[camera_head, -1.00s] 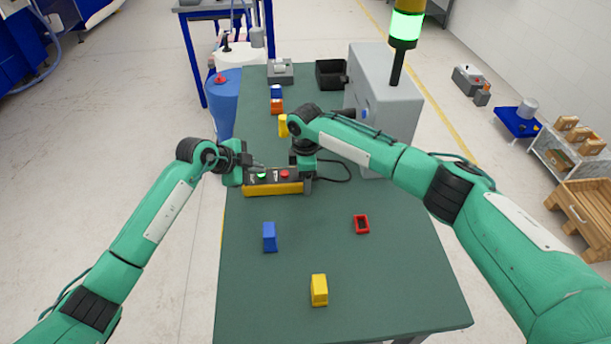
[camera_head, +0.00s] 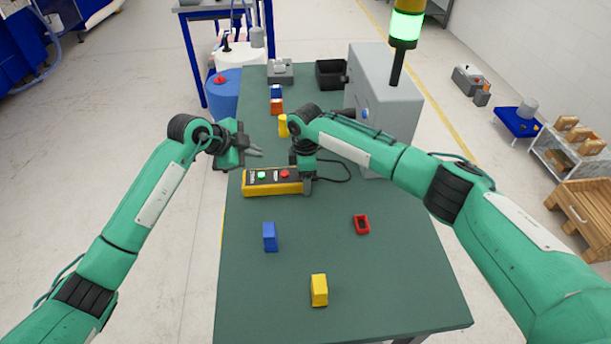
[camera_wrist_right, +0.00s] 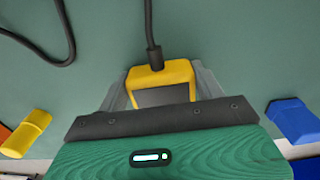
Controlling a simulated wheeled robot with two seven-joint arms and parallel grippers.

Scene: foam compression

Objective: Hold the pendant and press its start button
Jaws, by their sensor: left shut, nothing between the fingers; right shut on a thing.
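The yellow pendant (camera_head: 273,189) lies across the left part of the table, its dark top face showing a green button (camera_head: 262,175) and a red button (camera_head: 285,174). My right gripper (camera_head: 307,184) is shut on the pendant's right end, where the cable leaves it. In the right wrist view the pendant's yellow end (camera_wrist_right: 163,75) sits between the fingers; the buttons are hidden there. My left gripper (camera_head: 258,152) is shut and empty, above and behind the green button, apart from the pendant.
A blue block (camera_head: 270,237), a yellow block (camera_head: 319,290) and a red hollow block (camera_head: 361,224) stand on the near table (camera_head: 300,325). A grey cabinet (camera_head: 375,85) with a green-lit stack light (camera_head: 405,28) stands at right. A black bin (camera_head: 331,73) is at the back.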

